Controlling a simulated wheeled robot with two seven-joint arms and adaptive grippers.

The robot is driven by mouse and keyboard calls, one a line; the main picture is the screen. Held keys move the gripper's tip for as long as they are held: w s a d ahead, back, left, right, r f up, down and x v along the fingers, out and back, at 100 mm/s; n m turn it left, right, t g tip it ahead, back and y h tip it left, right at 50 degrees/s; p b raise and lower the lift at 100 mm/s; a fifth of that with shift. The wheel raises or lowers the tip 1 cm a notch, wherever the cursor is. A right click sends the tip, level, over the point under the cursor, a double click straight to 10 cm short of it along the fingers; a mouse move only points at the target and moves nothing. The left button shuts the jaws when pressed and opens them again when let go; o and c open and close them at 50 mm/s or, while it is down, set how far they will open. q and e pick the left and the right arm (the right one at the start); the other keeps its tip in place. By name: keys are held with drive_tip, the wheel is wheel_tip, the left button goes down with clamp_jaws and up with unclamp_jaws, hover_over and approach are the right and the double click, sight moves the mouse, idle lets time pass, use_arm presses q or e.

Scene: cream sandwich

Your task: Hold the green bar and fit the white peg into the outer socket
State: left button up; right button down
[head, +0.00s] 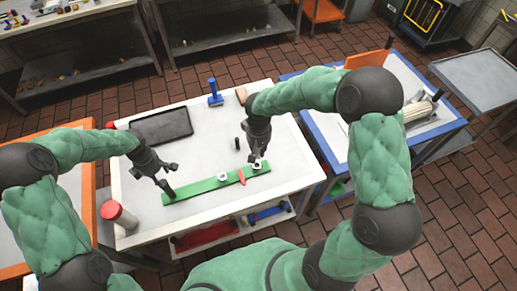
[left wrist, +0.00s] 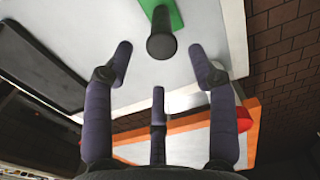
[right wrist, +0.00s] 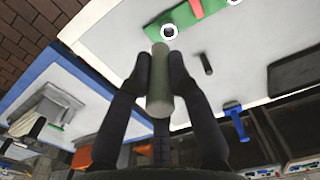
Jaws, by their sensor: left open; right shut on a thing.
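The green bar (head: 205,186) lies on the white table. A dark upright handle (left wrist: 161,40) stands on its left end, also visible in the head view (head: 171,194). Two white ring sockets sit on the bar: the inner one (head: 223,177) and the outer one (head: 257,166) near the right end, with a red piece (head: 242,176) between them. My left gripper (head: 167,178) is open around the handle's end, apart from it. My right gripper (head: 257,158) is shut on a pale grey-green peg (right wrist: 160,85). Its tip is close to the outer socket (right wrist: 169,32); contact cannot be told.
A short black peg (head: 237,143) stands behind the bar, a black tray (head: 162,126) lies back left, and a blue tool (head: 215,93) is at the back edge. A red-lidded jar (head: 122,216) stands at the left. A blue-edged table (head: 322,140) is on the right.

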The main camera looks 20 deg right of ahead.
sight(168, 188)
use_arm(q)
drive_tip(key=shift+f+b, duration=1.55)
drive_tip(key=shift+f, duration=4.4)
use_arm(e)
drive_tip(key=shift+f, duration=1.65)
use_arm(q)
clamp_jaws()
unclamp_jaws()
clamp_jaws()
